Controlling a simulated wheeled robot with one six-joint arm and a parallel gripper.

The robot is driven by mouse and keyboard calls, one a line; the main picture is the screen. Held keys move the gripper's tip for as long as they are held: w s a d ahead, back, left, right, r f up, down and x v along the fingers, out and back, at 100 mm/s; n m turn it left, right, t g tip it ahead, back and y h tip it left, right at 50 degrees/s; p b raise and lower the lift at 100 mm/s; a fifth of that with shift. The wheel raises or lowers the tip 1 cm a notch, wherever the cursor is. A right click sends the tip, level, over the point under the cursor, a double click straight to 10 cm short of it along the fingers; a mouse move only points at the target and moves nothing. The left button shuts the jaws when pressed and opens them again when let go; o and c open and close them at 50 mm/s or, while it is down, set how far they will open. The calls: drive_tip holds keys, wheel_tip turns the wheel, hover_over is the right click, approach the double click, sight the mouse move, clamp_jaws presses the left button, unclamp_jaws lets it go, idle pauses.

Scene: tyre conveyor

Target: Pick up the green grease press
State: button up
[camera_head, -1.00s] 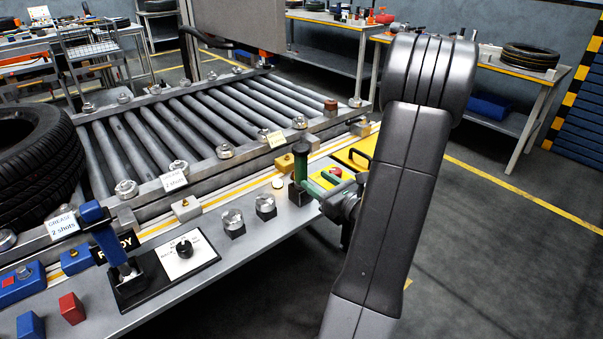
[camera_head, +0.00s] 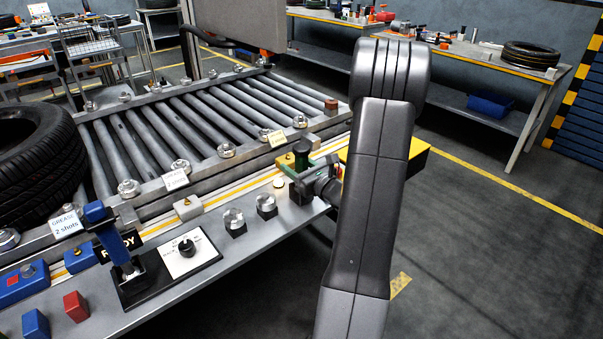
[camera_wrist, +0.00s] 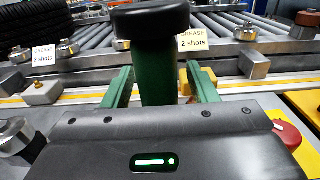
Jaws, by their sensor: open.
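The green grease press (camera_wrist: 157,65) is an upright dark green cylinder with a wide black cap. In the wrist view it stands between the two green fingers of my gripper (camera_wrist: 160,75), one on each side. The gripper is open, and narrow gaps show between the fingers and the press. The lower part of the press is hidden behind the gripper body. In the head view the top of the press (camera_head: 302,148) shows at the bench's right end, with my gripper (camera_head: 298,174) low beside it and my arm to its right.
A blue press (camera_head: 101,225) stands on the bench at left, near a selector knob plate (camera_head: 187,250). Two metal knobs (camera_head: 234,221) stand left of my gripper. A red button (camera_wrist: 286,133) is close at right. The roller conveyor (camera_head: 185,120) with a tyre (camera_head: 40,165) lies behind.

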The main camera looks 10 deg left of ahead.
clamp_jaws()
